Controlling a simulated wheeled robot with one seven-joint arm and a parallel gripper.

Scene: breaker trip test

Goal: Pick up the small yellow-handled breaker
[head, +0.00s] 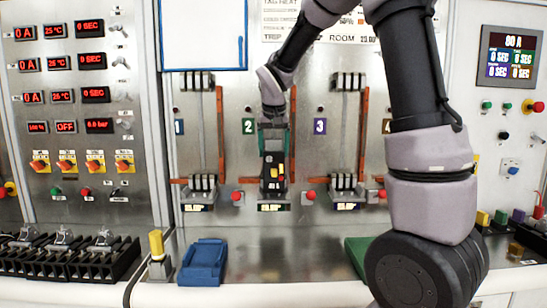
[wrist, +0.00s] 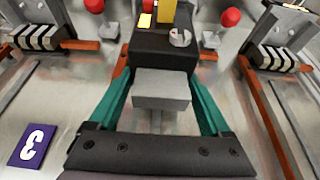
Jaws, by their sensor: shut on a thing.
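My gripper (head: 272,145) comes down from above. Its green fingers (wrist: 161,88) are closed on both sides of the breaker. I cannot tell whether the breaker still touches the panel behind it.
Red knobs (head: 238,197) (head: 310,196) flank the bay. Neighbouring bays hold terminal blocks (head: 201,183) and orange bars. A blue block (head: 203,262) and a green block (head: 357,255) lie on the bench. A yellow-topped switch (head: 156,244) with a cable stands at the left.

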